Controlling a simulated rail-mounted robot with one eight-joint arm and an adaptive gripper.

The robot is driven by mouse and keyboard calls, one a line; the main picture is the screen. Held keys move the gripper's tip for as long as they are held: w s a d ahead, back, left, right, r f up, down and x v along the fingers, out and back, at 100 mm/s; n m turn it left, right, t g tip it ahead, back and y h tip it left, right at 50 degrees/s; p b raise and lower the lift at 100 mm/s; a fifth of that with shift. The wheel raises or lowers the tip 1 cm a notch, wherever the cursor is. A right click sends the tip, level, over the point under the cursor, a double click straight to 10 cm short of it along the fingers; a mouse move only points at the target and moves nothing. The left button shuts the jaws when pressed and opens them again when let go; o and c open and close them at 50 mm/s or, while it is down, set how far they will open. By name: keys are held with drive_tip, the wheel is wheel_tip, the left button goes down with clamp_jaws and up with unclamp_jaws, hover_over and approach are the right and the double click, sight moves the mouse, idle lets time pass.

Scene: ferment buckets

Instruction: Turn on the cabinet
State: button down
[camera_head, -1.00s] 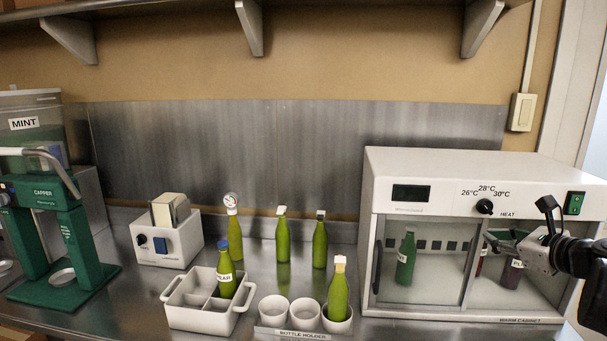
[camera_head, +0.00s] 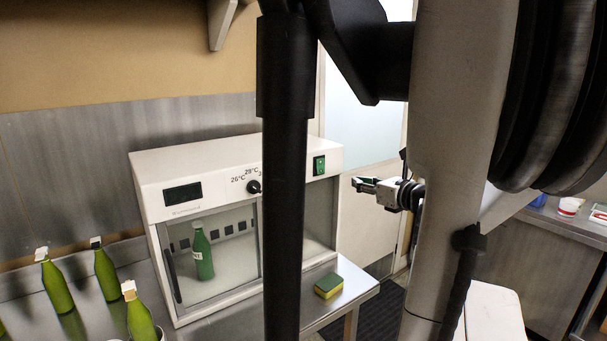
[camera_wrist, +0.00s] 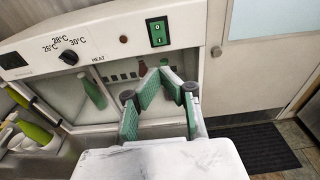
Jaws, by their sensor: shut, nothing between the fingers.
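The cabinet (camera_head: 160,215) is a white box with a glass front on the steel counter. A green rocker switch (camera_head: 319,165) sits at the right end of its upper panel. In the wrist view the switch (camera_wrist: 157,30) is just beyond my fingertips. My gripper (camera_head: 358,184) is to the right of the cabinet in the head view, lower than the switch and apart from it. In the wrist view my gripper (camera_wrist: 161,76) shows green-padded fingers that come together at the tips, empty. My arm hides part of the cabinet front in the head view.
A black dial (camera_wrist: 69,57) with temperature marks is left of the switch. A green bottle (camera_head: 202,252) stands inside the cabinet. A yellow and green sponge (camera_head: 328,285) lies on the counter at right. Several green bottles stand at the left. A white door (camera_wrist: 268,60) is beyond.

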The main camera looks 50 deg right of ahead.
sight(321, 172)
drive_tip(key=p+x, duration=0.1)
drive_tip(key=x, duration=1.3)
drive_tip(key=shift+p, duration=0.4)
